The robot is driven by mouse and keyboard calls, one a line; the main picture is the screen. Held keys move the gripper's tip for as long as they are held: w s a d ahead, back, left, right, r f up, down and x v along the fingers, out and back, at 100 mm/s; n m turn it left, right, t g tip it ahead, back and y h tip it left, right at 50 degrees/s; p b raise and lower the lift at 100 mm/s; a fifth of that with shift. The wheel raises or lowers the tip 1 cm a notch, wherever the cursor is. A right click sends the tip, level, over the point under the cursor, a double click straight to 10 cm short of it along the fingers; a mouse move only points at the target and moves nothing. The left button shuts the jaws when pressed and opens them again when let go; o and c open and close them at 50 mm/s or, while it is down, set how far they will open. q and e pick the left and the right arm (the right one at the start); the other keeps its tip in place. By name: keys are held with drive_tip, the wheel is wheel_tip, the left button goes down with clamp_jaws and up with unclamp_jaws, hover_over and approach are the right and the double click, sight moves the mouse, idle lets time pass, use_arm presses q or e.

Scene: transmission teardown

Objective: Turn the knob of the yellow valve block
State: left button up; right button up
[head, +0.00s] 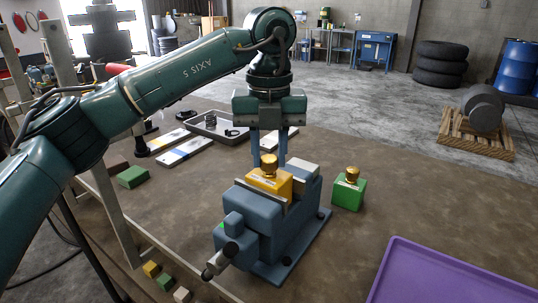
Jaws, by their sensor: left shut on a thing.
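The yellow valve block (270,181) is held between the jaws of a blue-grey vise (262,216) on the brown table. Its gold knob (269,167) stands upright on top. My left gripper (269,159) points straight down from above, with one finger on each side of the knob, shut on it. The exact finger contact is too small to see. My right gripper is not in view.
A green block (348,193) with its own gold knob stands right of the vise. A purple tray (453,278) lies at the front right. A grey tray (222,135) with dark parts sits behind. Several small blocks lie along the left edge.

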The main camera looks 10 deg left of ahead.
sight(269, 158)
use_arm(q)
drive_tip(key=shift+n, duration=0.8)
drive_tip(key=shift+r, duration=0.1)
drive_tip(key=o, duration=1)
wheel_tip(269, 158, up, 13)
drive_tip(key=shift+r+p, duration=0.1)
drive_tip(key=shift+p, duration=0.5)
